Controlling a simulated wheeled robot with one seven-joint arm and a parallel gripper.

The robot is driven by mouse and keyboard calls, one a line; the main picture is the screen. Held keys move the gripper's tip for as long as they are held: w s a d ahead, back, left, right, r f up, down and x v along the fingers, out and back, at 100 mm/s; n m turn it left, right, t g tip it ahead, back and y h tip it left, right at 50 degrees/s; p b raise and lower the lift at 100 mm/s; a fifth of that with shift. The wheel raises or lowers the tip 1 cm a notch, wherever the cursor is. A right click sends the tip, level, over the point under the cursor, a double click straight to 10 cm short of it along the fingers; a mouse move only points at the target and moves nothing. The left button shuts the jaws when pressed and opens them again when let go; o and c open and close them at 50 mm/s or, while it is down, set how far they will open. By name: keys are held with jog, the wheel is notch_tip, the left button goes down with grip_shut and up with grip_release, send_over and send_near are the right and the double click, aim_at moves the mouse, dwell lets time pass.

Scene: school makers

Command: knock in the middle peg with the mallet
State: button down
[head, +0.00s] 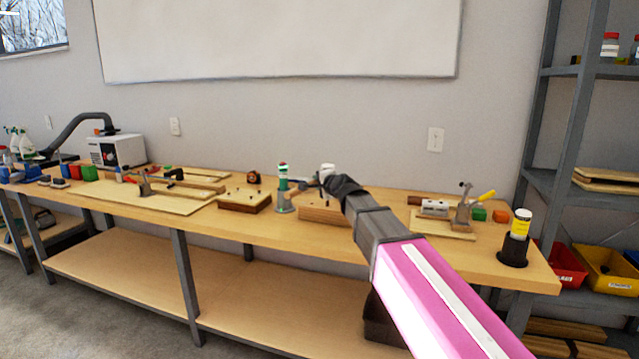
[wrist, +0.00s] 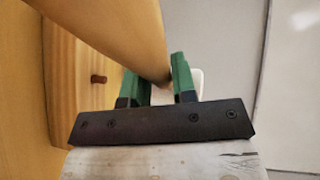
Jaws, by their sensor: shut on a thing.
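My gripper (wrist: 160,82) has green fingers that are shut on the mallet's pale wooden handle (wrist: 110,30) in the wrist view. A bit of the white mallet head (wrist: 197,84) shows behind the right finger. In the head view the white mallet head (head: 327,170) is above the bench, near my dark wrist. A wooden peg block (head: 325,212) lies below it, partly hidden by my arm. In the wrist view one dark brown peg (wrist: 98,79) stands out of the block (wrist: 68,75), left of the fingers. The other pegs are hidden, so I cannot tell which peg this is.
A green-and-grey cylindrical stand (head: 283,190) is close left of the block. A dark-sided wooden box (head: 243,202) is farther left. A toggle clamp (head: 463,210) and a black cup holding a yellow-labelled bottle (head: 513,250) are to the right. The bench front edge is clear.

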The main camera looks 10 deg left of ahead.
jog(key=shift+f, duration=0.15)
dwell(0.8)
jog(key=shift+f, duration=0.1)
dwell(0.4)
jog(key=shift+f, duration=0.15)
dwell(0.8)
jog(key=shift+f, duration=0.15)
jog(key=shift+f, duration=0.1)
dwell(1.2)
dwell(0.3)
notch_tip(320, 180, down, 6)
jog(key=shift+r, duration=2.7)
